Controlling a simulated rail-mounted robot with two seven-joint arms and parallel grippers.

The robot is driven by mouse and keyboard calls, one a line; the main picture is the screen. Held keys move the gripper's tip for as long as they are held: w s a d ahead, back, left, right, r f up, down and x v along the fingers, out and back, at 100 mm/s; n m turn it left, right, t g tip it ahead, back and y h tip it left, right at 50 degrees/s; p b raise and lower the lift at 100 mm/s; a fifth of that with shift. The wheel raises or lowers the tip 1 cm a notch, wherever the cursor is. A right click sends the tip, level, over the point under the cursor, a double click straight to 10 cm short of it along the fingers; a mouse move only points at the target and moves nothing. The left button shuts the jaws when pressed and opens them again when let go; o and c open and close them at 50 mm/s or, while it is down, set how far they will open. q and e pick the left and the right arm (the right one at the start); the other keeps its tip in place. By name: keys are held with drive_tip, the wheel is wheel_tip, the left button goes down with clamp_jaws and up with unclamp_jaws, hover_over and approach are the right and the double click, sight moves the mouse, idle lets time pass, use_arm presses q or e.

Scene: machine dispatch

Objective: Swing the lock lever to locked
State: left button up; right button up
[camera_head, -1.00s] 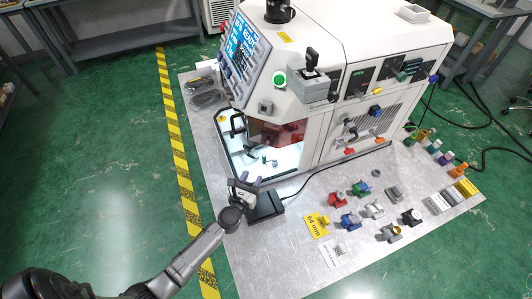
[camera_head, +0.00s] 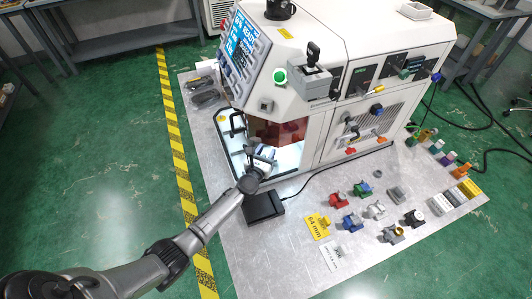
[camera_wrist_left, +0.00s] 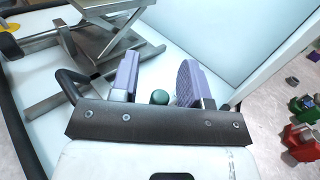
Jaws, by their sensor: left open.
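My left gripper (camera_head: 262,153) is inside the lit opening of the white machine (camera_head: 300,115). In the left wrist view the gripper (camera_wrist_left: 157,80) is open, with purple pads on both fingers. A dark green round knob (camera_wrist_left: 160,97) shows between the fingers, with a visible gap to each side. It looks like the end of a lever; the rest is hidden, so I cannot tell the lever's angle. A grey metal fixture (camera_wrist_left: 105,35) stands just beyond the left finger. My right gripper is in neither view.
A black door handle (camera_wrist_left: 72,84) stands close to the gripper's left side. A black box (camera_head: 263,207) lies before the opening. Several coloured parts, including a red one (camera_head: 338,200), lie on the plate to the right.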

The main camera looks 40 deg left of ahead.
use_arm(q)
clamp_jaws()
idle(0.4)
